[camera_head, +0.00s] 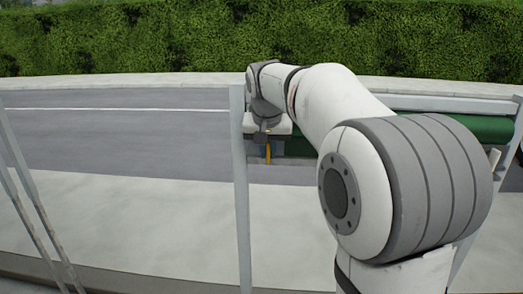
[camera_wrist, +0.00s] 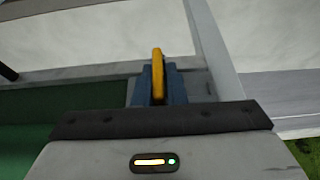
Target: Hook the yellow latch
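The yellow latch (camera_wrist: 158,72) stands upright in the middle of the wrist view, with its lower part hidden between the blue fingers of my gripper (camera_wrist: 159,80). The fingers lie close against both its sides, with no clear gap, so my gripper looks shut on it. In the head view the yellow latch (camera_head: 268,153) shows as a thin strip below the wrist. My gripper (camera_head: 267,146) is small there and partly hidden by my arm. Whether the latch is hooked on anything cannot be seen.
A green truck side (camera_wrist: 40,115) lies left of the latch in the wrist view, and the green body (camera_head: 490,128) shows at right in the head view. A pale post (camera_head: 241,190) stands left of my arm. Grey road and a hedge (camera_head: 150,38) lie beyond.

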